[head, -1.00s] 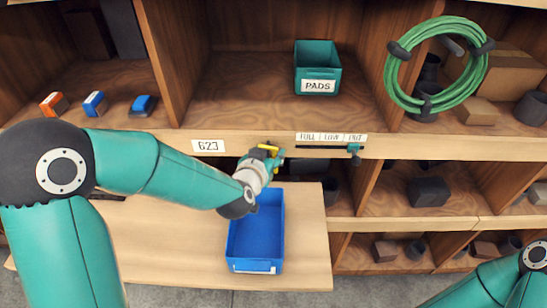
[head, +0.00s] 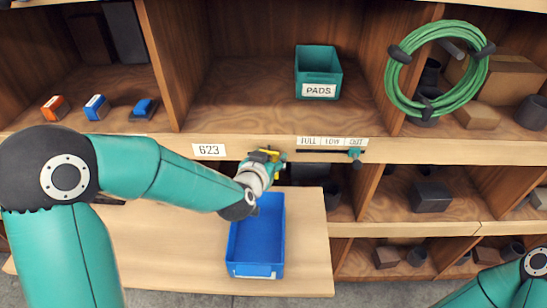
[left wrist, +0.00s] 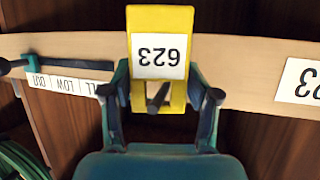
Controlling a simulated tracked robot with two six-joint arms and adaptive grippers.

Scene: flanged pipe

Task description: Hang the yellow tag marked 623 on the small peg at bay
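The yellow tag (left wrist: 160,25) marked 623 is at my left gripper, by the shelf's front edge just right of the bay label 623 (head: 208,150). In the left wrist view its number is upside down. My left gripper (left wrist: 160,85) has one finger at each side edge of the tag and appears shut on it; the gripper also shows in the head view (head: 266,164). A dark peg (left wrist: 157,97) shows in the tag's opening. I cannot tell how far it passes through. My right gripper is out of view; only part of that arm shows at the lower right.
A blue bin (head: 256,238) stands on the pale board (head: 310,255) below my left gripper. A slider strip marked FULL, LOW, OUT (head: 332,142) is to the right on the shelf edge. A PADS bin (head: 318,72) and a green hose coil (head: 393,85) are above.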

